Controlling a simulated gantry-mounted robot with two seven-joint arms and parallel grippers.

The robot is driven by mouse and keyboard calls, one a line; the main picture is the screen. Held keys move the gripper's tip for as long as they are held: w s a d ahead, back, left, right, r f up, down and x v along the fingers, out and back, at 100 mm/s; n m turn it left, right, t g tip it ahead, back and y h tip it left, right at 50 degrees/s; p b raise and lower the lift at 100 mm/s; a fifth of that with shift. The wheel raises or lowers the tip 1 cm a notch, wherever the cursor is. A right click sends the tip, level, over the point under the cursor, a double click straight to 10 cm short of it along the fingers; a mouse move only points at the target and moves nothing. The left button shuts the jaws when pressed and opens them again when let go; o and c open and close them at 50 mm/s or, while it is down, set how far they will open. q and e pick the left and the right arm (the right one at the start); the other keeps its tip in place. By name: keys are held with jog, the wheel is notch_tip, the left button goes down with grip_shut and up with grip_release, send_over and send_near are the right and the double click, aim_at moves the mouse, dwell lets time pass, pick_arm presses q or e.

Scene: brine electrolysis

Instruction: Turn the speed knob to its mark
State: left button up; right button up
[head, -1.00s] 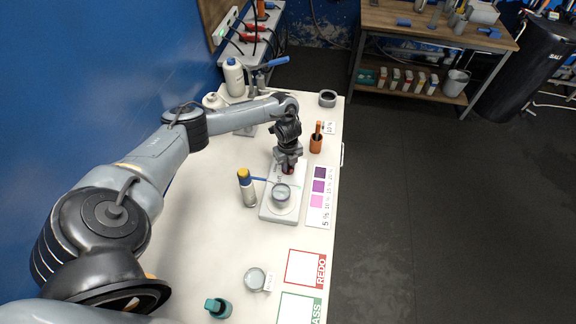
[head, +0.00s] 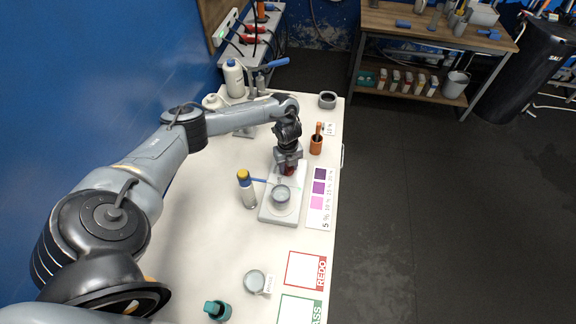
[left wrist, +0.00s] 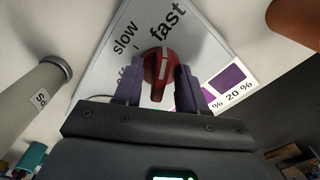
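The red speed knob (left wrist: 158,66) sits on the white plate of the stirrer (left wrist: 110,62), with a pale pointer line directed up toward the word "fast". The words "slow" and "off" lie left of it. My left gripper (left wrist: 160,78) is around the knob, one purple finger on each side and close against it. In the head view, my left gripper (head: 288,158) points down over the far end of the stirrer (head: 268,215), with a bit of the red knob (head: 289,170) showing below it. My right gripper is not in view.
A glass beaker (head: 281,195) stands on the stirrer's near end. A yellow-capped bottle (head: 247,190) stands close on its left, with a blue stick reaching to the beaker. A colour chart (head: 320,203) lies to the right.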

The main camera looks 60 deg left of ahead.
pick_arm(q)
notch_tip(320, 180, up, 10)
jog(key=shift+r+p, duration=0.1)
jog(key=shift+p, duration=0.85)
jog(key=shift+r, duration=0.3)
jog(key=shift+d, duration=0.1)
